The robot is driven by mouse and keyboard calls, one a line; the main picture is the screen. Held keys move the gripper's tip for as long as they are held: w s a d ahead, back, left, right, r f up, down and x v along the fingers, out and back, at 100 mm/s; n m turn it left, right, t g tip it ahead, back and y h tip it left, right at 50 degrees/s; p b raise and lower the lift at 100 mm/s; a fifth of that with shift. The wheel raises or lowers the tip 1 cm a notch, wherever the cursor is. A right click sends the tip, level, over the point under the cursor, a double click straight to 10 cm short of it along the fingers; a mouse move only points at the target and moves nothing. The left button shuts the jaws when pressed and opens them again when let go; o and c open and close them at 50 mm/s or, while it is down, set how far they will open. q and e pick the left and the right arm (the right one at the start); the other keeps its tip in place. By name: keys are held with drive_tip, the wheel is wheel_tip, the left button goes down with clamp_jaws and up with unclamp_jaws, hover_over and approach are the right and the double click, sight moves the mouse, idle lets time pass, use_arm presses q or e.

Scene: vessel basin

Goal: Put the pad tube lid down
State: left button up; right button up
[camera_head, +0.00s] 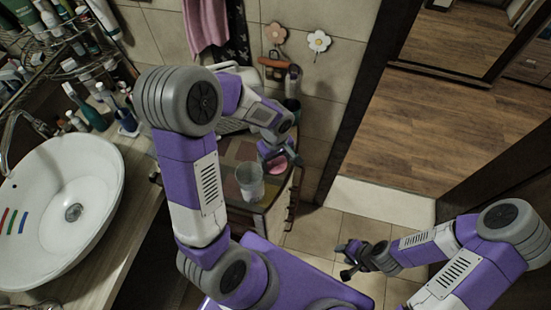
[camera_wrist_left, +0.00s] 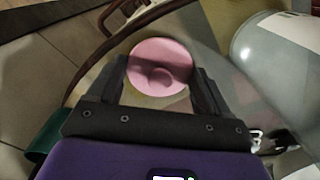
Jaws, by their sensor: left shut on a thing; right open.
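The pad tube lid (camera_head: 281,163) is a round pink disc with a small knob, over the right part of the patchwork-topped cabinet. In the left wrist view the lid (camera_wrist_left: 160,65) sits between the fingertips, its knob facing the camera. My left gripper (camera_head: 277,154) is shut on it; I cannot tell whether the lid touches the cabinet top. The pad tube (camera_head: 250,186), a clear pale cylinder, stands on the cabinet to the left and nearer; a pale cylinder, probably it, fills the right of the wrist view (camera_wrist_left: 270,50). My right gripper (camera_head: 351,258) is open and empty over the floor.
The cabinet top (camera_head: 235,155) has an edge close to the lid. A white basin (camera_head: 60,200) on a counter is at the left, with bottles (camera_head: 90,110) behind it. A tiled wall stands behind the cabinet. Floor tiles are clear around my right gripper.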

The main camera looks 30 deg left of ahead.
use_arm(q)
drive_tip(key=shift+f, duration=0.25)
drive_tip(key=o, duration=0.9)
drive_tip(key=shift+r, duration=0.1)
drive_tip(key=shift+r, duration=0.1)
drive_tip(key=shift+r, duration=0.3)
wheel_tip(320, 180, up, 12)
drive_tip(key=shift+f+p, duration=0.2)
drive_tip(key=shift+p, duration=0.65)
drive_tip(key=shift+r, duration=0.1)
